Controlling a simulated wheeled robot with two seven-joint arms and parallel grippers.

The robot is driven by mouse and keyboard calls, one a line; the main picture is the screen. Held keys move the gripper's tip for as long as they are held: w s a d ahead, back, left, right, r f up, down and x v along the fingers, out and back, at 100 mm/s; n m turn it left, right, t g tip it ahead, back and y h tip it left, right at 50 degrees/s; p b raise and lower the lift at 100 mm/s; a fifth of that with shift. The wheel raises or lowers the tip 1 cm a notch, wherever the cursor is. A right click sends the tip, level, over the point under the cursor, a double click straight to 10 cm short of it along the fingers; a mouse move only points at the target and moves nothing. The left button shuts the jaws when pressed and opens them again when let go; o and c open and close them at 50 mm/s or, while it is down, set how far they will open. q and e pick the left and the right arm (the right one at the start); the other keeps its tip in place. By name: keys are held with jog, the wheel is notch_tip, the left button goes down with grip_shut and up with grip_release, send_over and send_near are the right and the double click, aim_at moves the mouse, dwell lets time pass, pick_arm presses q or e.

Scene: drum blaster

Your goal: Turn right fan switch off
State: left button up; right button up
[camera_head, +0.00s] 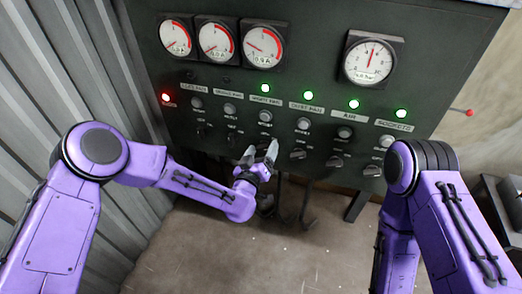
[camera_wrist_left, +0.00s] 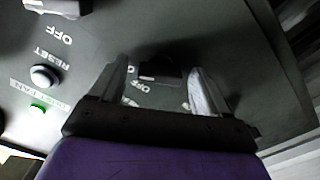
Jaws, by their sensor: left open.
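The dark control panel (camera_head: 320,125) carries columns of lamps, labels, buttons and rotary switches. The third column from the left has a lit green lamp (camera_head: 265,88) and a small label that seems to read right fan. My left gripper (camera_head: 260,152) is open at the lower part of this column, and its switch is hidden behind the fingers in the head view. In the left wrist view a dark switch knob (camera_wrist_left: 160,75) shows between the open fingers of my left gripper (camera_wrist_left: 165,90); I cannot tell whether they touch it. My right gripper is out of view.
Other switches sit close to the right, such as one knob (camera_head: 298,155). In the left wrist view a neighbouring reset button (camera_wrist_left: 44,76) and a green lamp (camera_wrist_left: 38,108) show. Gauges (camera_head: 370,60) line the panel top. A corrugated wall (camera_head: 60,75) stands left.

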pick_arm(q)
jog(key=c, duration=1.1)
jog(key=shift+o, duration=0.2)
jog(key=shift+f+n+b, duration=0.15)
jog(key=shift+n+b, duration=0.8)
jog(key=shift+n, duration=0.25)
jog(key=n+b, duration=0.4)
jog(key=n, duration=0.3)
jog(key=shift+n+b, duration=0.3)
jog(key=shift+b, duration=0.1)
jog(key=shift+n+b, duration=0.5)
jog(key=shift+n, duration=0.4)
